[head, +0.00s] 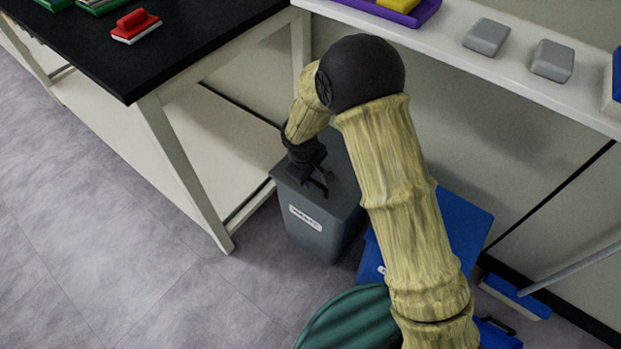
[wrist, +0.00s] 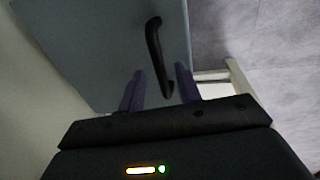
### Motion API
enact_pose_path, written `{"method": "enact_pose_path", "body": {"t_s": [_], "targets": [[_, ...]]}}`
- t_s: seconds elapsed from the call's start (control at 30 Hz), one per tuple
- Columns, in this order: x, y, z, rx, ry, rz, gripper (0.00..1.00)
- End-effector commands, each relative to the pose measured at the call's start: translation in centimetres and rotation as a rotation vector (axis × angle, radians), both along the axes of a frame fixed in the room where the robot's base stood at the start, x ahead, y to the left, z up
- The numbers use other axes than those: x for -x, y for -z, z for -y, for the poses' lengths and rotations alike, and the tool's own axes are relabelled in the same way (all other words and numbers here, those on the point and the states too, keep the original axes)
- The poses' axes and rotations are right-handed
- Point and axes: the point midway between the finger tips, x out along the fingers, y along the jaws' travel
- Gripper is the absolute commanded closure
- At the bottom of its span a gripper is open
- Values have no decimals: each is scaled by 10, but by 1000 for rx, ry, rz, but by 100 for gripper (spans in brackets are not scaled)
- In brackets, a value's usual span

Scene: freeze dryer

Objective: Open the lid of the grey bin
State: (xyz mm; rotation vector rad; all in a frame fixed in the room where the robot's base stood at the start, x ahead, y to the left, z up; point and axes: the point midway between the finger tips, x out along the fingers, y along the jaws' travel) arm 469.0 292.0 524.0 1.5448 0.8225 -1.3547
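The grey bin (head: 318,232) stands on the floor beside the black-topped bench, with a white label on its front. Its flat lid (head: 345,185) is shut. My gripper (head: 322,186) is just over the lid, pointing down at it. In the wrist view my gripper (wrist: 160,70) is open, its two purplish fingers apart. A black bar handle (wrist: 155,45) on the grey lid (wrist: 95,45) runs between the fingers, and no finger is clearly closed on it. Whether a finger touches the handle or lid, I cannot tell.
A blue bin (head: 455,225) stands just right of the grey one, partly behind my arm. A green ribbed object (head: 345,320) is in front. The bench leg (head: 185,170) is close on the left, and a white shelf (head: 450,55) overhangs behind. Open floor (head: 90,240) lies front left.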

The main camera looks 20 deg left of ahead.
Motion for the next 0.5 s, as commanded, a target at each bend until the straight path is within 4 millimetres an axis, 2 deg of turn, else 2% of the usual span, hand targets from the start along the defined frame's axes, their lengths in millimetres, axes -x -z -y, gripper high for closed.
{"method": "enact_pose_path", "body": {"t_s": [0.1,0.33,0.37,0.5], "targets": [[-1,6,1,1,0,0,66],[-1,5,1,0,0,0,66],[-1,5,0,0,0,0,70],[-1,5,0,0,-1,0,97]]}}
